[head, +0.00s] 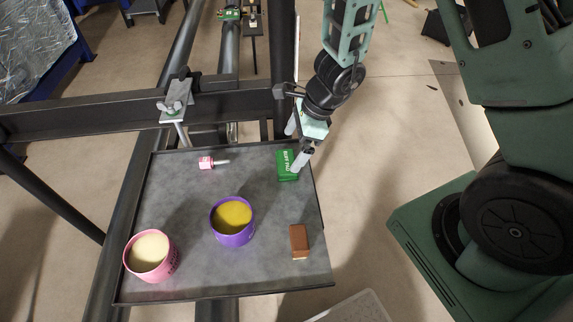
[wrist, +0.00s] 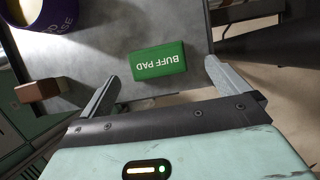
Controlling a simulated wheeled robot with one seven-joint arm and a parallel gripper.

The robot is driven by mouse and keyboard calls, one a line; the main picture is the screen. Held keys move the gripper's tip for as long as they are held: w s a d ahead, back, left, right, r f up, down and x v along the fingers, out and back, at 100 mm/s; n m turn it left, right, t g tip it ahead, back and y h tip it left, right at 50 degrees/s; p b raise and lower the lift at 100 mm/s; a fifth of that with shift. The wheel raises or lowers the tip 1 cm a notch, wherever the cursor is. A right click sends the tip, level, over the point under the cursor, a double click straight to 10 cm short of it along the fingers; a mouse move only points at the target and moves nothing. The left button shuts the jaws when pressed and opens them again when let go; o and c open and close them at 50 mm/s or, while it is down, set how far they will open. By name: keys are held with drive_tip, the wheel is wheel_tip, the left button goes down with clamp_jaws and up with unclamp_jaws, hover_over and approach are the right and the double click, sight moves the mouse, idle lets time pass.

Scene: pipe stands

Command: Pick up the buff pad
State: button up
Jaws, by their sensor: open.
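The buff pad (head: 284,165) is a green block with white lettering. It lies on the grey tray (head: 185,215) near the tray's right edge. In the wrist view the buff pad (wrist: 157,62) lies ahead of the jaws, with its label readable upside down. My gripper (head: 297,150) is open and sits just above the right part of the pad in the head view, hiding some of it. In the wrist view my gripper (wrist: 165,80) has its two fingers spread wide, one toward each side of the pad. Nothing is held. I cannot tell the exact height gap.
On the tray are a purple tub (head: 232,236), a pink tub (head: 150,258), a brown block (head: 299,241) and a small pink-and-white item (head: 207,162). A dark beam (head: 80,117) with a metal clamp (head: 176,100) runs behind the tray.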

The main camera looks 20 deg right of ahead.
sight(288, 161)
drive_tip(key=shift+s+x, duration=0.15)
drive_tip(key=shift+x, duration=1.1)
drive_tip(key=shift+s+x, duration=0.15)
drive_tip(key=shift+x, duration=1.1)
drive_tip(key=shift+d+f, duration=0.1)
drive_tip(key=shift+d, duration=0.1)
drive_tip(key=c, duration=1)
